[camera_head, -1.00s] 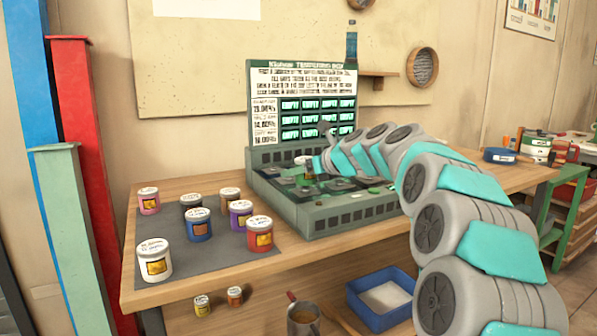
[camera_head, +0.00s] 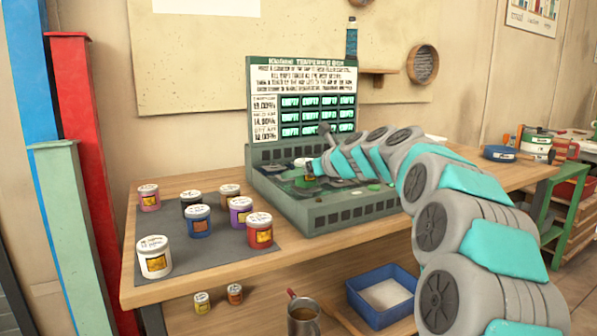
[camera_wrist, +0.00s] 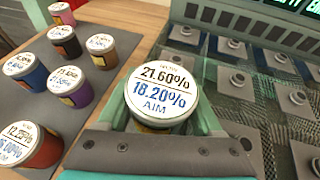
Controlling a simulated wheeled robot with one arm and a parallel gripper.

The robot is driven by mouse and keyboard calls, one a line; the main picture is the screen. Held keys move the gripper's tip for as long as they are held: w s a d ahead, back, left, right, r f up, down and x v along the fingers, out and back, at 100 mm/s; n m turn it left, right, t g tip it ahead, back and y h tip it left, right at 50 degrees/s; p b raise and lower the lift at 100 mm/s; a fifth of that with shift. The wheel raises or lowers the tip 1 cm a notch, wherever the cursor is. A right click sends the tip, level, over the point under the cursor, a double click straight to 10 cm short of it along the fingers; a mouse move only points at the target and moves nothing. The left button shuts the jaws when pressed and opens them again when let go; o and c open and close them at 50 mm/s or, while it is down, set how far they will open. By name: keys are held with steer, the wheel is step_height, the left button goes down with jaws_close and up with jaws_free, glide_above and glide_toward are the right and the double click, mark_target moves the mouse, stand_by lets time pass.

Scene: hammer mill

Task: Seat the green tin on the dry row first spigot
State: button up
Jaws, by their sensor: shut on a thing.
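My gripper (camera_wrist: 158,112) is shut on a tin (camera_wrist: 160,92) with a white lid reading 21.60%, 18.20% and AIM. The tin's side is mostly hidden, so its green colour is hard to confirm. In the head view the held tin (camera_head: 302,162) is over the left part of the green tempering box (camera_head: 345,212), with my gripper (camera_head: 316,167) at its right. In the wrist view several grey spigots, such as one (camera_wrist: 237,80), stand on square plates in the box, to the right of the tin. I cannot tell which is the dry row first spigot.
Several lidded tins, including a white one (camera_head: 155,258) and a red one (camera_head: 260,232), stand on a grey mat (camera_head: 205,262) left of the box. The box's upright display panel (camera_head: 303,100) rises behind. A blue tray (camera_head: 383,296) and a mug (camera_head: 303,316) are below.

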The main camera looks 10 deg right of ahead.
mark_target(318, 194)
steer(key=shift+f, duration=0.55)
steer(key=o, duration=1.6)
steer(key=shift+s, duration=0.1)
steer(key=v, duration=0.7)
steer(key=shift+s+d+r, duration=0.15)
steer(key=shift+s+d, duration=0.05)
steer(key=shift+s, duration=0.1)
steer(key=shift+r, duration=4.05)
